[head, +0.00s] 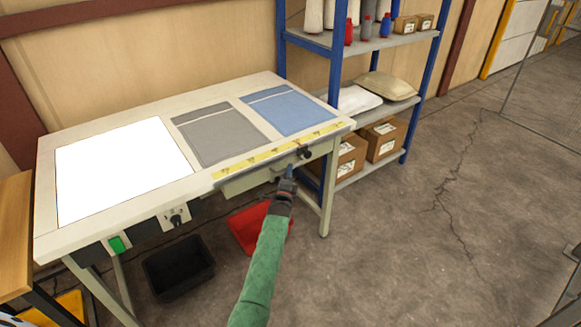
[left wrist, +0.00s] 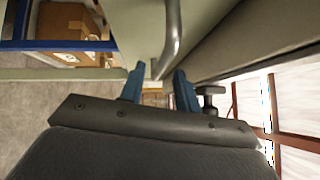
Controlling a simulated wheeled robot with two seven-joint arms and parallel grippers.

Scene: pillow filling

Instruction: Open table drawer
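The table (head: 155,118) is pale, and its drawer (head: 243,184) is a grey-green front under the table's front edge, apparently closed. My left gripper (head: 288,174) is at the right part of the drawer front, below the edge. In the left wrist view, the left gripper (left wrist: 157,82) has its two blue fingers apart. A curved metal handle (left wrist: 172,38) on the pale drawer front (left wrist: 125,25) reaches down between the fingertips. I see gaps beside the bar, but contact cannot be told. The handle is hidden in the head view. My right gripper is not in view.
A dark knob (head: 304,153) sticks out from the table edge near my left gripper. A red bin (head: 247,228) and a black bin (head: 178,268) stand on the floor below. A blue-framed shelf (head: 333,60) stands behind right. The floor at right is clear.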

